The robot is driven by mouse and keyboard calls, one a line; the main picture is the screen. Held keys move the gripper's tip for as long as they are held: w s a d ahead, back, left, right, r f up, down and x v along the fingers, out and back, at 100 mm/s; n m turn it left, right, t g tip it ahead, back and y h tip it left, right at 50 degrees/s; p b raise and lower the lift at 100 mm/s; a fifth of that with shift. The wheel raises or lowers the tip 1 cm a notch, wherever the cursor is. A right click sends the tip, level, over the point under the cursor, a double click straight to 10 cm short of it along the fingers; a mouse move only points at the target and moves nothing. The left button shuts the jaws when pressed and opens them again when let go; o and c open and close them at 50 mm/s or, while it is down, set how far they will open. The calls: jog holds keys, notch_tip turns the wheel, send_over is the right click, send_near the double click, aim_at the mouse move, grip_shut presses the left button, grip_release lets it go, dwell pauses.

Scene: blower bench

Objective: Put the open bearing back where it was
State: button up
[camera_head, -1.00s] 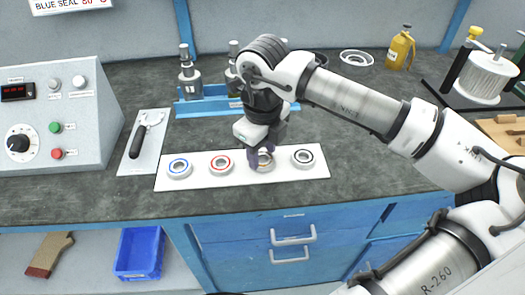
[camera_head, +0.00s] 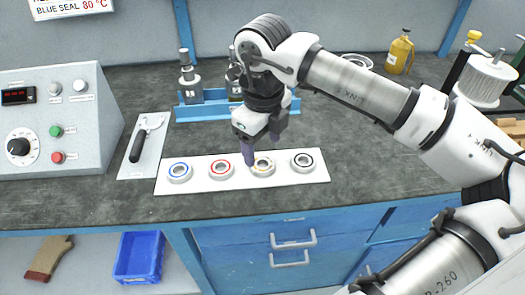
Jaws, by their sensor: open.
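Several bearings sit in a row on a white strip (camera_head: 318,174) at the front of the bench. From left they are a blue-ringed bearing (camera_head: 179,171), a red-ringed bearing (camera_head: 220,169), a bearing with a yellowish, open-looking face (camera_head: 263,167) and a black-ringed bearing (camera_head: 303,161). The third one looks like the open bearing and rests in the row between the red and black ones. My gripper (camera_head: 260,153) is open and empty, just above and behind that third bearing. Its fingers overlap the bearing's back edge in the picture, so I cannot tell if they touch.
A control box (camera_head: 55,122) and a tool on a white plate (camera_head: 143,146) stand to the left. A blue rack (camera_head: 203,109) with metal parts is behind my gripper. A yellow bottle (camera_head: 399,51) stands at the back right. The bench right of the strip is clear.

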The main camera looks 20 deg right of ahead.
notch_tip(320, 180, up, 8)
jog(key=shift+s+r, duration=0.15)
jog(key=shift+s, duration=0.15)
jog(key=shift+a, duration=0.1)
dwell(0.3)
